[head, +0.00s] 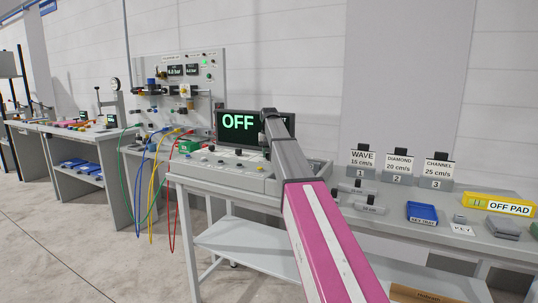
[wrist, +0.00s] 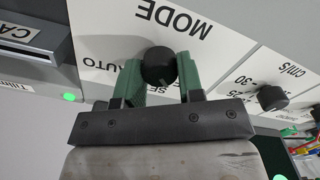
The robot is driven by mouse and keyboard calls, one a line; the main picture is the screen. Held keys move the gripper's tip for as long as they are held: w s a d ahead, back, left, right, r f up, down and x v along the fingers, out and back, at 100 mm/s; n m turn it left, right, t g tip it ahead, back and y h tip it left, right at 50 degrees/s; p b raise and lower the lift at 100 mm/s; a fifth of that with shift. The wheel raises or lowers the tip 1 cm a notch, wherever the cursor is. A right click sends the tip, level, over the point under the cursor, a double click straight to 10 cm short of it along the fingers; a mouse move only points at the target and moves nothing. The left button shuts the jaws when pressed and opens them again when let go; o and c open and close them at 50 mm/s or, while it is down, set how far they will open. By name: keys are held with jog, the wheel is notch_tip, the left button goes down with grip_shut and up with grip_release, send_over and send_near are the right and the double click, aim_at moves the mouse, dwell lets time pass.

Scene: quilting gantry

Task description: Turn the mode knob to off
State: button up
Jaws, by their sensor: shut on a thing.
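The mode knob (wrist: 158,60) is black and round, on a white panel under the label MODE (wrist: 175,17), which appears upside down in the wrist view. My gripper (wrist: 158,72) has green fingers, one on each side of the knob, shut on it. AUTO shows beside the knob; another label is partly hidden by the fingers. The knob's pointer is not clear. In the head view, my arm reaches the white console (head: 222,172) and hides the knob. The dark display (head: 238,125) behind it reads OFF in green.
A second black knob (wrist: 272,97), with a cm/s scale, is close beside my gripper. Coloured cables (head: 172,180) hang at the console's left.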

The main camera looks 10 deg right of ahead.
jog(key=o, duration=0.9)
notch_tip(320, 180, up, 11)
jog(key=shift+f, duration=0.1)
